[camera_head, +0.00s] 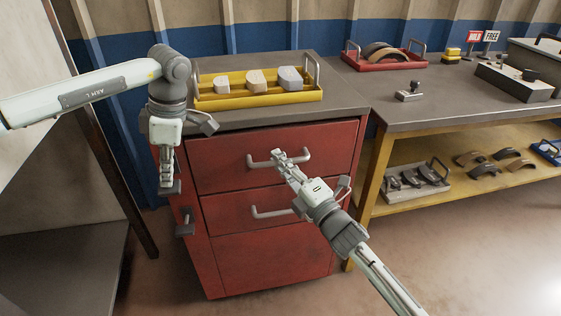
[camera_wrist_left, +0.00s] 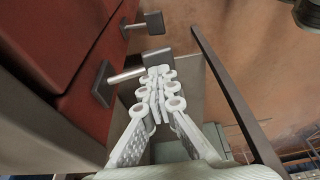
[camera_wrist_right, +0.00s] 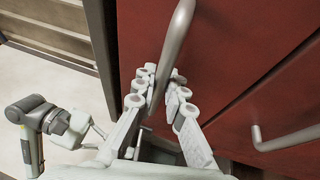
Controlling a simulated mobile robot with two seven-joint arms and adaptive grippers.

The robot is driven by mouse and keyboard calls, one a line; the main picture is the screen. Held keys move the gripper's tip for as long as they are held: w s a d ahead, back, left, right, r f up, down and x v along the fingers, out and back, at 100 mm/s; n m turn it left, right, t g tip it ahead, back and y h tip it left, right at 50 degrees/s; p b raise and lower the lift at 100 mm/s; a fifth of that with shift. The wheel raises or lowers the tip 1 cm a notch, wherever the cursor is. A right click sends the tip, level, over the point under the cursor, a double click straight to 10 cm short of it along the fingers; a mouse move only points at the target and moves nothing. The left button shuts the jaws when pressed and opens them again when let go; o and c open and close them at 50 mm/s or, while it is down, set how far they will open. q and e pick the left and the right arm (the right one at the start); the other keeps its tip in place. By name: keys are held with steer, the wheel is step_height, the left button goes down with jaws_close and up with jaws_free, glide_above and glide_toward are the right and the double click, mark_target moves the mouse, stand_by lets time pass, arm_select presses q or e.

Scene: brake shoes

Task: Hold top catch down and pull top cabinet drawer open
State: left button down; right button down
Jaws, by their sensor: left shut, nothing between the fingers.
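The red cabinet (camera_head: 270,265) stands under the grey worktop, its top drawer (camera_head: 230,172) closed. The top catch (camera_head: 175,187) sticks out from its left side; the left wrist view shows its dark pad (camera_wrist_left: 158,60). My left gripper (camera_head: 168,184) points down, shut and empty, fingertips at the catch pad; whether they press it is unclear. The top drawer handle (camera_head: 263,163) is a grey bar, also in the right wrist view (camera_wrist_right: 178,35). My right gripper (camera_head: 284,157) has its fingers on both sides of that bar (camera_wrist_right: 162,72); I cannot tell whether they grip it.
A lower catch (camera_head: 185,223) and lower drawer handle (camera_head: 268,213) are close below. A yellow tray (camera_head: 230,103) with several blocks is on the cabinet top. A workbench (camera_head: 430,115) adjoins at right. Floor in front is free.

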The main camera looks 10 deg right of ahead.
stand_by(0.3)
steer(key=s, duration=0.5)
steer(key=c, duration=1.9)
jaws_free()
steer(key=shift+o, duration=0.2)
steer(key=v, duration=1.2)
